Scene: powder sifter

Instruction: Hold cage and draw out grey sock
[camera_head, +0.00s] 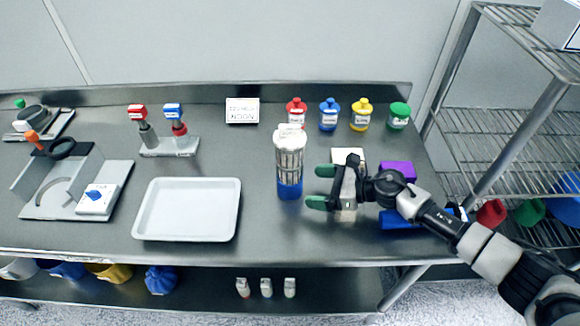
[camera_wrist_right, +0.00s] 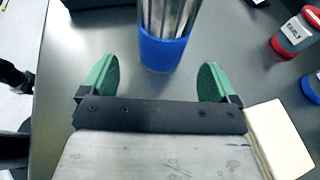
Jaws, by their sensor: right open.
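The cage (camera_head: 290,158) is a tall silver slatted cylinder, upright on the bench right of the tray. It has a pale top and a blue lower part. In the right wrist view its lower slats and blue base (camera_wrist_right: 164,52) show beyond my fingers; its top is cut off. I cannot make out a grey sock inside it. My right gripper (camera_head: 320,187) is open and empty, just right of the cage. In the right wrist view its green fingertips (camera_wrist_right: 157,82) point towards the cage, which lies ahead of the gap. My left gripper is not in view.
A white tray (camera_head: 188,238) lies left of the cage. A stand (camera_head: 170,147) holds a red-topped and a blue-topped tool. Several coloured jars (camera_head: 329,114) line the back. A pale block (camera_wrist_right: 281,139) and purple and blue blocks lie by my right arm. A wire rack (camera_head: 505,110) stands at right.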

